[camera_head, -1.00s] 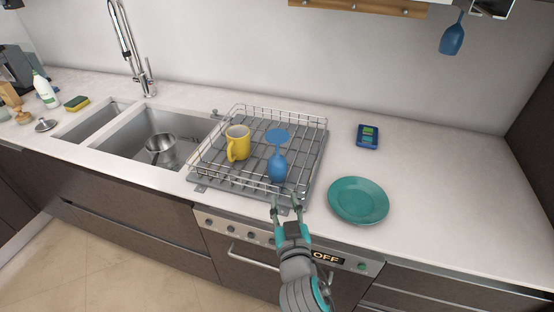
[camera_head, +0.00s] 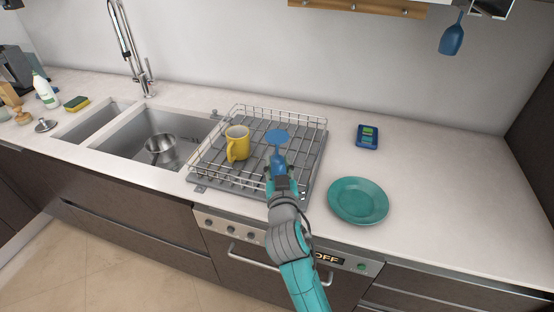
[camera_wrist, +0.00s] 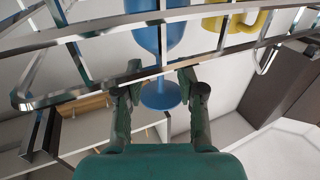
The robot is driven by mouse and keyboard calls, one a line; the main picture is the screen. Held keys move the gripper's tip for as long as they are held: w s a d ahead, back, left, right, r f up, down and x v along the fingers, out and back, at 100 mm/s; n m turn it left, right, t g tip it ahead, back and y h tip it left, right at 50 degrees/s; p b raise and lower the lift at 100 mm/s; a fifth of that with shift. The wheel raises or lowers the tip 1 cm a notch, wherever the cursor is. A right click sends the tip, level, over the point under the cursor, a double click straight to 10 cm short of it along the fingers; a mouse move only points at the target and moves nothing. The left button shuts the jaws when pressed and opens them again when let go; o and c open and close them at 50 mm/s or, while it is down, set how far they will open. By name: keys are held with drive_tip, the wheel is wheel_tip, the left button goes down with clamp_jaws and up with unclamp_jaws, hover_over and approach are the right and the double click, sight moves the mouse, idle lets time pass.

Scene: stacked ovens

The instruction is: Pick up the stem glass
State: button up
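A blue stem glass stands upside down in the wire dish rack, its round foot (camera_head: 278,136) on top and its bowl partly hidden by my gripper (camera_head: 280,172). In the wrist view the picture is inverted, with the glass's bowl (camera_wrist: 158,36) at the top and its foot below. My gripper (camera_wrist: 160,72) is open, with one finger on each side of the glass in the picture. I cannot tell whether either finger touches it. A second blue stem glass (camera_head: 452,38) hangs upside down under the rail at the upper right.
The dish rack (camera_head: 212,140) has raised wire sides, and a wire runs close to my fingers in the wrist view. A yellow mug (camera_head: 237,143) stands left of the glass. A teal plate (camera_head: 358,200) and a blue box (camera_head: 368,136) lie right. The sink (camera_head: 120,138) is left.

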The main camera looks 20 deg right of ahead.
sight(277, 154)
drive_tip(key=shift+x, duration=1.7)
clamp_jaws()
drive_tip(key=shift+r, duration=0.15)
wheel_tip(277, 154, up, 10)
drive_tip(key=shift+f, duration=0.15)
